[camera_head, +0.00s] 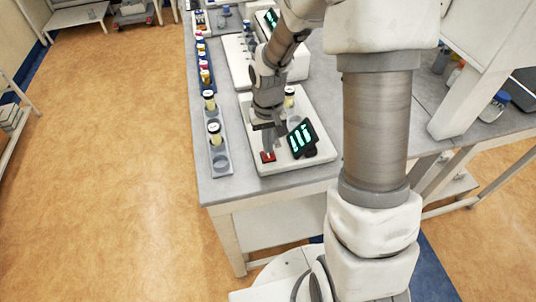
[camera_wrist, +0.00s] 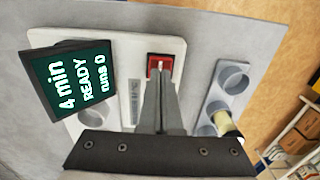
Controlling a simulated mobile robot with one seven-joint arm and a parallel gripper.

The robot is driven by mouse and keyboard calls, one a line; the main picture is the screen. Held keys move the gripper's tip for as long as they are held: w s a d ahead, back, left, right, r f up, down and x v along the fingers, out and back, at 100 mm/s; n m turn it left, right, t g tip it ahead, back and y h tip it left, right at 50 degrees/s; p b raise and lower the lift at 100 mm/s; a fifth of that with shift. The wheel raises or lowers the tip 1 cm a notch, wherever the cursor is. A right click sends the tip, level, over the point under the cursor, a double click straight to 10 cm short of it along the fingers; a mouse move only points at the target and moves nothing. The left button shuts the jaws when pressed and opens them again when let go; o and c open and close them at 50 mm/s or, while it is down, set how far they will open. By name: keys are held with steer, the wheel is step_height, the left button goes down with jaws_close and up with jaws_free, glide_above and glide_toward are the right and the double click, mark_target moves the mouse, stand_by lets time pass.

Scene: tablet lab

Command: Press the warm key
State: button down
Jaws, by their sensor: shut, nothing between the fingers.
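A red key (camera_head: 268,157) sits near the front edge of a white device (camera_head: 250,125). My gripper (camera_head: 267,150) is shut and empty, pointing down at the key. In the wrist view the gripper's fingertips (camera_wrist: 161,72) overlap the key's near part; whether they touch it I cannot tell. The device's tilted black screen (camera_wrist: 69,82) reads "4 min", "READY", "runs 0"; it also shows in the head view (camera_head: 303,139).
A grey rack (camera_head: 219,160) with capped vials and an empty front hole stands left of the device. A capped vial (camera_head: 289,97) stands behind my gripper. Another white device (camera_head: 238,62) is farther back. The bench's front edge (camera_head: 270,188) is close to the device.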

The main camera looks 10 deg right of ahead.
steer(key=shift+f+b, duration=0.55)
steer(key=shift+f, duration=0.2)
stand_by(0.8)
steer(key=shift+r, duration=0.1)
steer(key=shift+r+p, duration=1.45)
steer(key=shift+r, duration=0.5)
step_height(320, 180, up, 8)
steer(key=p, duration=0.5)
steer(key=shift+p, duration=0.4)
